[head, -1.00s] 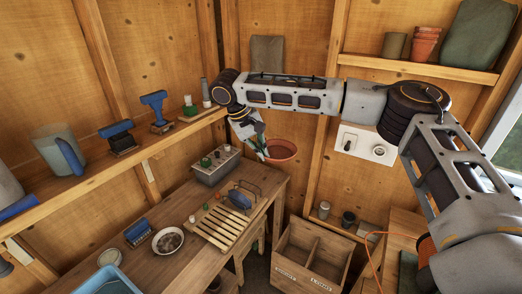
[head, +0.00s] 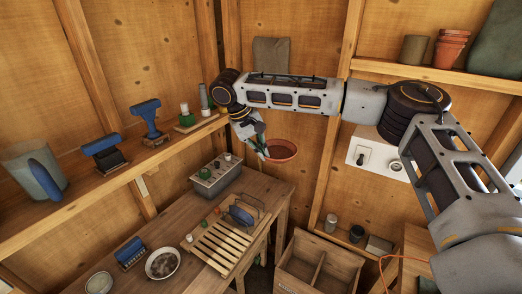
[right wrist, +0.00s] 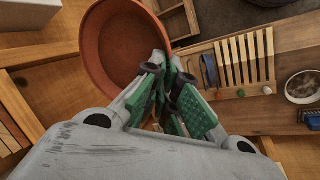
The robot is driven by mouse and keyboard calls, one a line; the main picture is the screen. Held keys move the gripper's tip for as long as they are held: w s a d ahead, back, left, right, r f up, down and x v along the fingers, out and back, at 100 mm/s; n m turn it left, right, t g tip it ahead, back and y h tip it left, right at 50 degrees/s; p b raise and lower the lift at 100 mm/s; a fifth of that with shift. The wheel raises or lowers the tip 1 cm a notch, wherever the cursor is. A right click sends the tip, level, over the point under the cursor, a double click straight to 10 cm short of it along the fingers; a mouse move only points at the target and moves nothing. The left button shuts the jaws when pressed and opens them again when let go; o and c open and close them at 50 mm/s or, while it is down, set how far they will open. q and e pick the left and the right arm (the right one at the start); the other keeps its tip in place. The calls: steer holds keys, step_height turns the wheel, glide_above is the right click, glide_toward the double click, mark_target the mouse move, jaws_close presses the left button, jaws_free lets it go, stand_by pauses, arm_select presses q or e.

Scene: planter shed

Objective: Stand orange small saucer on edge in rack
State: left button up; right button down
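The orange small saucer (head: 284,151) is in the air above the back right of the bench, held at its rim. In the right wrist view the saucer (right wrist: 125,42) shows its round inside at the top. My right gripper (head: 261,152) is shut on the saucer's near rim; its green finger pads (right wrist: 168,72) meet the rim there. The slatted wooden rack (head: 222,246) lies on the bench below and left of the saucer; it also shows in the right wrist view (right wrist: 244,60). A blue saucer (head: 242,212) stands by a wire holder at its far end. My left gripper is not in view.
A grey box (head: 215,176) with knobs stands behind the rack. A bowl of soil (head: 162,264) and a blue brush (head: 130,253) are left of it. A wooden crate (head: 318,268) stands right of the bench. A shelf (head: 110,180) runs along the left wall.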

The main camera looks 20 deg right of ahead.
steer(key=shift+w+d+f, duration=0.1)
steer(key=shift+w+d, duration=0.05)
steer(key=shift+w, duration=0.55)
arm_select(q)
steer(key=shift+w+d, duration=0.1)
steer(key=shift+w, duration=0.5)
arm_select(e)
steer(key=shift+f+n, duration=0.15)
steer(key=shift+n, duration=0.25)
steer(key=shift+w, duration=0.1)
